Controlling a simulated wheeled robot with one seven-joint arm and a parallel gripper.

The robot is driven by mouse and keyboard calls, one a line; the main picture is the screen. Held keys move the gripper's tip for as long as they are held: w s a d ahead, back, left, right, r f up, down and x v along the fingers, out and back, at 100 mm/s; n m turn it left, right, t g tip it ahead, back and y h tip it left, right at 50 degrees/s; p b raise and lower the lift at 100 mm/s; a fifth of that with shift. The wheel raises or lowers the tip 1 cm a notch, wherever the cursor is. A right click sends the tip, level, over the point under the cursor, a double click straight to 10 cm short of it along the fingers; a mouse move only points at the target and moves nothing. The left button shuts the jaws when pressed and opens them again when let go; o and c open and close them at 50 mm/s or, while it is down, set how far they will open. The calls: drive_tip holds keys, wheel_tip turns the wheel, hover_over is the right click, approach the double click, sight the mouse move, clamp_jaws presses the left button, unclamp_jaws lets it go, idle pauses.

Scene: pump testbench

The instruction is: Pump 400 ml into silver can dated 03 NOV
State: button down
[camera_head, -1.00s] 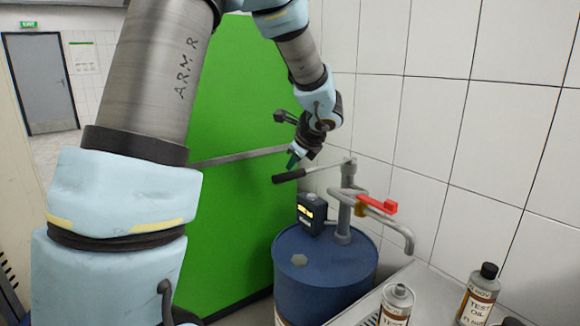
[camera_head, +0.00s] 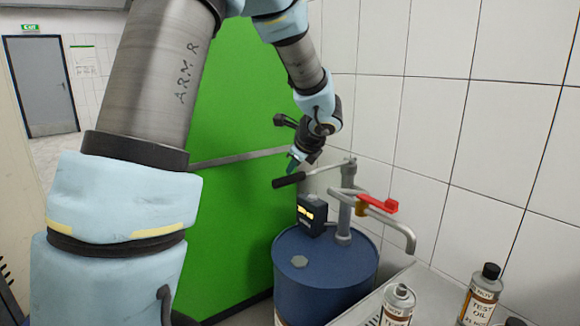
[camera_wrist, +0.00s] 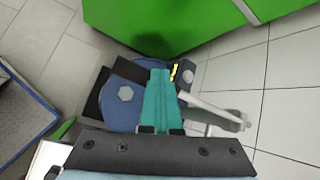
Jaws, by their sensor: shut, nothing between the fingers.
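The blue drum (camera_head: 322,276) carries a grey hand pump (camera_head: 344,215) with a black-gripped lever (camera_head: 289,180), a red-handled valve (camera_head: 378,205) and a bent spout (camera_head: 408,238). A dark meter box (camera_head: 311,214) with a lit yellow display sits by the pump; its digits are unreadable. My gripper (camera_head: 292,164) is shut and empty, just above the lever's grip; contact cannot be told. In the wrist view my teal fingers (camera_wrist: 157,100) are together over the drum (camera_wrist: 122,112).
A green cabinet (camera_head: 235,120) stands behind and left of the drum. The white tiled wall (camera_head: 430,100) is close on the right. The cans stand on or beside a metal bench (camera_head: 425,283). A dark cap shows at the bottom right edge.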

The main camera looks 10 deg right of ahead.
drive_tip(key=shift+s+a+f+b, duration=0.1)
drive_tip(key=shift+a+f+b, duration=0.05)
drive_tip(key=shift+f+b, duration=1.3)
drive_tip(key=shift+s+a+f+b, duration=0.1)
drive_tip(key=shift+a+f+b, duration=0.05)
drive_tip(key=shift+f+b, duration=1.25)
idle(2.1)
idle(0.6)
drive_tip(key=shift+w+d+r+p, duration=0.1)
drive_tip(key=shift+d+r+p, duration=0.05)
drive_tip(key=shift+r+p, duration=1.45)
drive_tip(key=shift+w+d+r+p, duration=0.1)
drive_tip(key=shift+d+r+p, duration=0.1)
drive_tip(key=shift+r+p, duration=1.4)
drive_tip(key=shift+w+d+r+p, duration=0.1)
drive_tip(key=shift+d+r+p, duration=0.05)
drive_tip(key=shift+r+p, duration=1.45)
drive_tip(key=shift+r+b, duration=0.3)
